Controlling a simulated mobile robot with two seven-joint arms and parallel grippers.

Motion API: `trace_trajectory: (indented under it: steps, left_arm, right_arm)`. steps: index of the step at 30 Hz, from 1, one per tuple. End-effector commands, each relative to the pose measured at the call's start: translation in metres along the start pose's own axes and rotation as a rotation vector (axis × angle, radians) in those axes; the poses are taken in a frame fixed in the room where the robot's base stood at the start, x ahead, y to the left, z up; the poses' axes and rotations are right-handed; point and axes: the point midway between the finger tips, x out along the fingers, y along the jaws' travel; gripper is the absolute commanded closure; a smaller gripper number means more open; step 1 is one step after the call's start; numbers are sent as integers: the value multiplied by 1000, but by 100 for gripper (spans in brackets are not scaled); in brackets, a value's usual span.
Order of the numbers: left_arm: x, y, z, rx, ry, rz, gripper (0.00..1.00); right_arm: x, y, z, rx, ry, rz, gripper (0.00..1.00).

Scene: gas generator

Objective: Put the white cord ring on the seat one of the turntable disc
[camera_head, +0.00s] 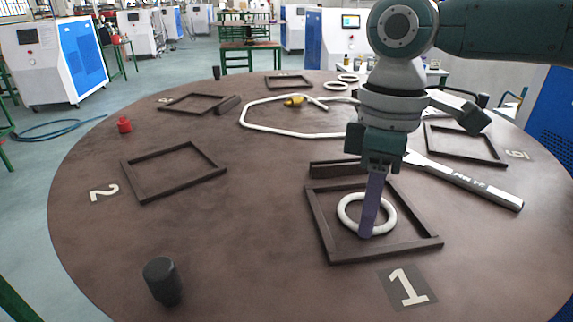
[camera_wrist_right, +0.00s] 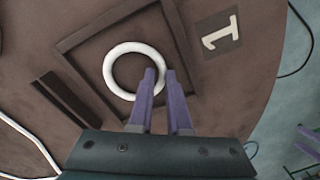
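The white cord ring (camera_head: 346,215) is inside the square dark frame of seat one (camera_head: 385,252) on the brown turntable disc (camera_head: 240,250), beside the "1" label (camera_head: 407,287). It looks flat on or very near the disc. My right gripper (camera_head: 366,235) points down into the frame at the ring. In the right wrist view, its two purple fingers (camera_wrist_right: 161,76) are a narrow gap apart, one on each side of the rim of the ring (camera_wrist_right: 110,70). Whether they press on it cannot be told. My left gripper is not in view.
A loose dark bar (camera_head: 338,169) lies just behind seat one, and a grey tool (camera_head: 470,184) lies to its right. A black cylinder (camera_head: 162,281) stands at front left. Seat two's frame (camera_head: 175,190) is empty. A long white cord (camera_head: 241,118) lies farther back.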

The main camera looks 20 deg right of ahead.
Motion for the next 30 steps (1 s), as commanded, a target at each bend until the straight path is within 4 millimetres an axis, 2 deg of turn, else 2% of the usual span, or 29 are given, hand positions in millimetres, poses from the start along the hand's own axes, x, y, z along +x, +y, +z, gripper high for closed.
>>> trace_trajectory:
  steps: [1,6,16,20,30]
  left_arm:
    - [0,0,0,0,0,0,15]
    - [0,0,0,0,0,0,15]
    - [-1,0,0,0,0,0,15]
    - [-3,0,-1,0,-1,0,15]
    - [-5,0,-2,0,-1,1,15]
  right_arm:
    - [0,0,0,0,0,0,77]
    - [0,0,0,0,0,0,58]
    - [-7,0,0,1,1,1,58]
    - [-27,0,-1,0,4,1,58]
    - [-101,0,-1,0,4,2,58]
